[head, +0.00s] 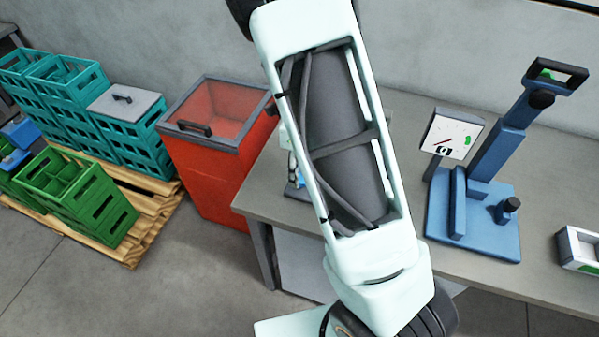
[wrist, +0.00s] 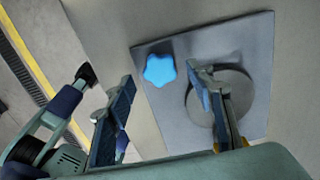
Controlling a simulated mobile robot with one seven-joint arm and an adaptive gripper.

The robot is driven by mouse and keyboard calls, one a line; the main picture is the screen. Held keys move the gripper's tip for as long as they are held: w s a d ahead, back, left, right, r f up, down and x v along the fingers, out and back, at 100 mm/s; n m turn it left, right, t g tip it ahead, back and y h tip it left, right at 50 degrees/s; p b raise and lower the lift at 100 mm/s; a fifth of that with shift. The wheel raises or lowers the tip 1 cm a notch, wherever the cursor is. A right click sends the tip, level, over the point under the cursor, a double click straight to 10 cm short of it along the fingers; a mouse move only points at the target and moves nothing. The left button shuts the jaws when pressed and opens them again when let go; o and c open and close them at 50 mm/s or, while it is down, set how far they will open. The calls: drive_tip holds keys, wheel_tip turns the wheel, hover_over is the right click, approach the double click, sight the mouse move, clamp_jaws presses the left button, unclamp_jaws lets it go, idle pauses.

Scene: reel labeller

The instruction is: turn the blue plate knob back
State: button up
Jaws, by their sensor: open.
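The blue star-shaped knob (wrist: 159,70) sits on a flat grey plate (wrist: 258,50) in the wrist view. My gripper (wrist: 161,78) is open, with one finger to the left of the knob and the other to its right. The knob appears in the gap just beyond the fingertips. I cannot tell how far the fingers are from it, and no contact shows. A round grey disc (wrist: 240,105) lies on the plate, partly behind the right finger. In the head view my arm hides the gripper and the knob.
A bench (head: 405,120) carries a blue stand (head: 480,235) with a dial (head: 452,135). A red bin (head: 215,170) with a clear lid stands left of the bench. Green crates (head: 85,195) and teal crates (head: 135,130) sit on a pallet (head: 150,215).

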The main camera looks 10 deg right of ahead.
wheel_tip(320, 180, up, 10)
drive_tip(key=shift+f, duration=0.15)
idle(0.5)
drive_tip(key=s+r+n+t, duration=0.5)
drive_tip(key=s+r+n, duration=1.1)
drive_tip(key=n, duration=0.9)
drive_tip(key=shift+s+r+t, duration=0.3)
drive_tip(key=shift+s+r, duration=0.05)
drive_tip(key=shift+s, duration=0.35)
